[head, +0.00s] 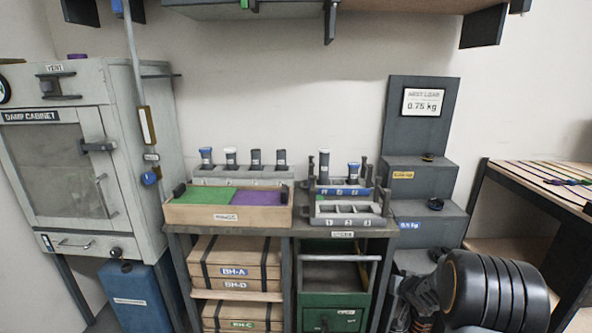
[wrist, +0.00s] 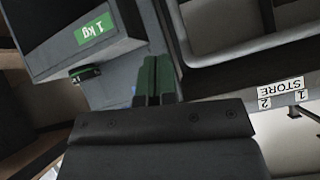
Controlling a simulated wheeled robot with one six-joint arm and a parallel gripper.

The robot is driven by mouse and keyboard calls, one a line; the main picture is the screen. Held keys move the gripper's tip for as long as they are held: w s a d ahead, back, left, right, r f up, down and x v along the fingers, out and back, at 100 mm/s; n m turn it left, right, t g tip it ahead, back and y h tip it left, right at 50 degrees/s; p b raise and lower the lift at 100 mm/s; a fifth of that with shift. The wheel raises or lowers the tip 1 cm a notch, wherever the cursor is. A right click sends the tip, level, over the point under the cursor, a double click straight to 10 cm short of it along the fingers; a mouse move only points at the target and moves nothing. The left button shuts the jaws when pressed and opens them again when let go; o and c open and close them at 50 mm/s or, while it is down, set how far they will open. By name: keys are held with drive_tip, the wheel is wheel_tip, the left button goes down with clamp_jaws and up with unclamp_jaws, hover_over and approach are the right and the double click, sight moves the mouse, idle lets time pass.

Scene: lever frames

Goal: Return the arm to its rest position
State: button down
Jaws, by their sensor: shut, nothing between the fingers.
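My gripper (wrist: 154,78) shows in the wrist view with its two green-padded fingers together and nothing between them. In the head view my dark arm (head: 490,290) fills the lower right, in front of the lower part of the stepped stand (head: 423,125). I cannot make out the fingertips there.
A small dark object with a green band (wrist: 86,73) sits by the 1 kg label. The bench carries a wooden tray (head: 228,217) and racks with several vials. A shelf (head: 290,8) hangs above.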

drive_tip(key=s+a+r+g+h+p, duration=0.1)
drive_tip(key=s+r+p, duration=0.1)
drive_tip(key=r, duration=0.6)
drive_tip(key=s+a+r+h+p, duration=0.1)
drive_tip(key=s+a+r+p, duration=0.15)
drive_tip(key=r, duration=0.45)
drive_tip(key=s+a+r+n+g+p, duration=0.1)
drive_tip(key=s+a+r+p, duration=0.3)
drive_tip(key=s+r, duration=0.2)
drive_tip(key=s+a+r+n+g+y+p, duration=0.1)
drive_tip(key=s+a+r+p, duration=0.3)
drive_tip(key=s, duration=0.5)
drive_tip(key=s+a+r+g+y+p, duration=0.1)
drive_tip(key=s+a+r+g+p, duration=0.2)
drive_tip(key=s+r, duration=0.5)
drive_tip(key=shift+a+n+p, duration=0.4)
drive_tip(key=shift+p, duration=0.2)
